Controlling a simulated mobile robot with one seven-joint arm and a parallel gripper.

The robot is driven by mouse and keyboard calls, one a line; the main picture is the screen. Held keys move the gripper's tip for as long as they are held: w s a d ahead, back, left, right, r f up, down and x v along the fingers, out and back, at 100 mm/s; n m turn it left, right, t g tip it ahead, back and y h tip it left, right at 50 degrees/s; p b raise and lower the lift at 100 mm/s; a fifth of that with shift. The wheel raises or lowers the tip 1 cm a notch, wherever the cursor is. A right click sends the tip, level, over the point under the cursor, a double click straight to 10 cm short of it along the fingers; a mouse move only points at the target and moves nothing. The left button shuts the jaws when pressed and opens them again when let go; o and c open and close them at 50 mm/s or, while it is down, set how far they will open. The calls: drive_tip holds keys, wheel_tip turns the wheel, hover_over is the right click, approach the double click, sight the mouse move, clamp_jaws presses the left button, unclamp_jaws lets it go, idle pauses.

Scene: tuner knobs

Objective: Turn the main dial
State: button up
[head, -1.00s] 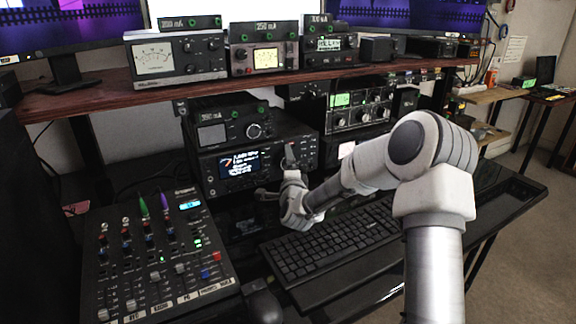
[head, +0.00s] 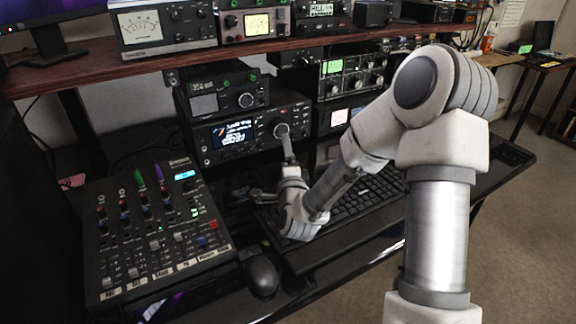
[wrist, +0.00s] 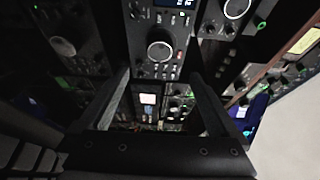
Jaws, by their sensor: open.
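The main dial (head: 281,130) is a large round dark knob with a light rim on the right of the black radio (head: 215,155) with a lit display. In the wrist view the dial (wrist: 160,47) is seen face on, above centre. My gripper (head: 286,140) is in front of the radio, overlapping the lower edge of the dial in the head view. In the wrist view my gripper (wrist: 161,75) is open, with its two dark fingers spread wide and nothing between them. The dial appears just beyond and above the fingertips. I cannot tell whether they touch.
A keyboard (head: 350,208) lies below my wrist on a black desk. A mixer (head: 150,225) with sliders is at the left, and a mouse (head: 261,275) sits beside it. Another radio (head: 231,92) is stacked on top. A wooden shelf (head: 85,68) with meters runs above.

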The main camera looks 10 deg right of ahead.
drive_tip(key=shift+s+a, duration=0.15)
drive_tip(key=shift+s, duration=1.2)
drive_tip(key=shift+s+a, duration=0.1)
drive_tip(key=shift+s, duration=1.25)
drive_tip(key=shift+r, duration=0.1)
drive_tip(key=s+a+r+n+g+y+p, duration=0.1)
drive_tip(key=s+r+n+g, duration=0.8)
drive_tip(key=s+n, duration=0.45)
drive_tip(key=s+d+n+g, duration=0.3)
drive_tip(key=s+n, duration=0.3)
drive_tip(key=s, duration=1)
wheel_tip(320, 180, up, 22)
drive_tip(key=p, duration=2.1)
drive_tip(key=shift+w+r, duration=0.25)
drive_tip(key=shift+w, duration=0.1)
